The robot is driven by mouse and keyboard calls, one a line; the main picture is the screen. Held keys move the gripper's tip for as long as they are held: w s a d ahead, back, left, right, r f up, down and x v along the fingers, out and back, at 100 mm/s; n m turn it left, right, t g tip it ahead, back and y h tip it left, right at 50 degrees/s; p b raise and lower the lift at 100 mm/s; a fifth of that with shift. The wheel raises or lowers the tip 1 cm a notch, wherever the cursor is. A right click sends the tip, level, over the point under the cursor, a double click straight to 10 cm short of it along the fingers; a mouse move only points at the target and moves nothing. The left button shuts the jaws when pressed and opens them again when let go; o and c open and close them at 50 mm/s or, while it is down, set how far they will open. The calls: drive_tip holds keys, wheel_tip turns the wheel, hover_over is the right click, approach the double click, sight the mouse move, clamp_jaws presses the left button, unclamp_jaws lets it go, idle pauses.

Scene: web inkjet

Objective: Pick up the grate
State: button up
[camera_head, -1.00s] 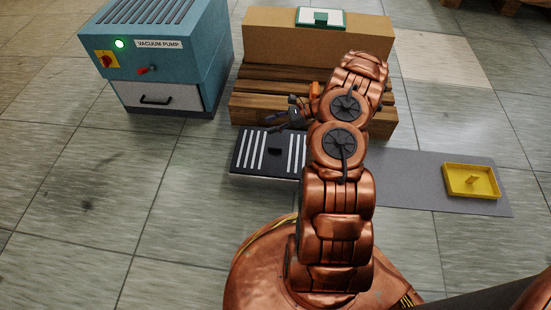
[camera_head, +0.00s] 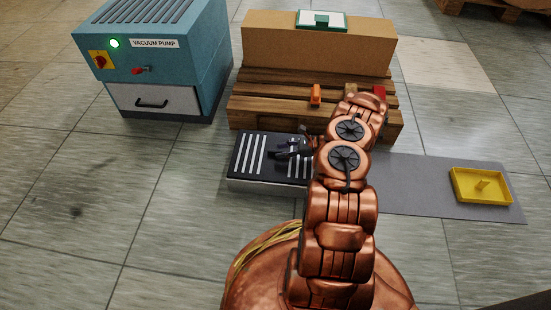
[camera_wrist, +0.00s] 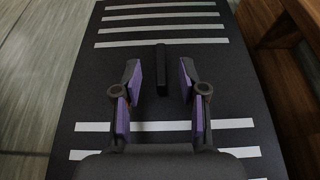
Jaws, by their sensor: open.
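The grate (camera_head: 246,159) is a black plate with white stripes on a low pale box, on the floor in front of the wooden pallet. In the wrist view the grate (camera_wrist: 112,68) fills the middle, with a dark upright handle (camera_wrist: 161,82) at its centre. My gripper (camera_wrist: 161,80) is open, its two purple-padded fingers on either side of the handle, with a gap showing on both sides. I cannot tell whether the fingers are level with the handle. In the head view my gripper (camera_head: 282,150) is over the grate, and my arm hides the grate's right part.
A blue vacuum pump (camera_head: 155,62) stands at the left. The pallet (camera_head: 262,98) behind bears a cardboard box (camera_head: 290,47), an orange item (camera_head: 315,95) and a red item (camera_head: 379,92). A yellow tray (camera_head: 482,199) lies on the grey mat (camera_head: 410,188) at right.

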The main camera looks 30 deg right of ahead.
sight(276, 151)
drive_tip(key=shift+b+x, duration=0.65)
drive_tip(key=shift+x, duration=1.05)
drive_tip(key=shift+c, duration=0.2)
clamp_jaws()
